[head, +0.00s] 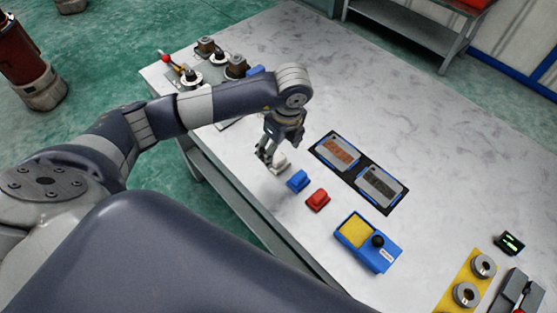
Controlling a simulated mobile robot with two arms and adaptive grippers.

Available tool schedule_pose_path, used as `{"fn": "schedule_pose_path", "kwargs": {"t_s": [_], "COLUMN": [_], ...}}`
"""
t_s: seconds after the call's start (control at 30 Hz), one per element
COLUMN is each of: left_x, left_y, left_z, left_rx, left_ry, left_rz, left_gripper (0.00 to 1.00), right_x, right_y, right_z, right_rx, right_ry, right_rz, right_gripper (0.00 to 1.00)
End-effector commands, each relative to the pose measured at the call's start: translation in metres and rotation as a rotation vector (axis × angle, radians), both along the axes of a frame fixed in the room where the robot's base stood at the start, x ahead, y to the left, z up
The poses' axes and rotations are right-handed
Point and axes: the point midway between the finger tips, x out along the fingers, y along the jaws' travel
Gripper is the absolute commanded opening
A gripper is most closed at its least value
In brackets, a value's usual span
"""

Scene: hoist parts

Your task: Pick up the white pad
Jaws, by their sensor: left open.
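The white pad (280,161) is a small pale block on the table, partly hidden by my left gripper. My left gripper (268,160) is open and points down right at the pad, its fingers low over or beside it. I cannot tell whether the pad lies between the fingers or touches them. My right gripper does not show.
A blue block (298,181) and a red block (317,199) stand in a row beside the pad. Nearby are a black mat (391,208) with two plates and a blue box (385,256) with a yellow top and black knob. The table's far middle (400,100) is clear.

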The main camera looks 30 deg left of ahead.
Motion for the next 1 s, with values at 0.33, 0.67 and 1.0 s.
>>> {"fn": "schedule_pose_path", "kwargs": {"t_s": [0.33, 0.67, 1.0], "left_x": [0.0, 0.002, 0.002], "left_y": [0.0, 0.002, 0.002], "left_z": [-0.039, -0.057, -0.057], "left_rx": [-0.001, -0.002, -0.002], "left_ry": [0.005, -0.001, -0.001], "left_rz": [0.0, -0.003, -0.002], "left_gripper": [0.7, 0.7, 0.23], "right_x": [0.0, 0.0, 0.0], "right_y": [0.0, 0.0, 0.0], "right_z": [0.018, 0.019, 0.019], "right_rx": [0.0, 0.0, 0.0], "right_ry": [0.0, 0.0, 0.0], "right_rz": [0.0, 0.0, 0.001], "right_gripper": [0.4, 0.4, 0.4]}}
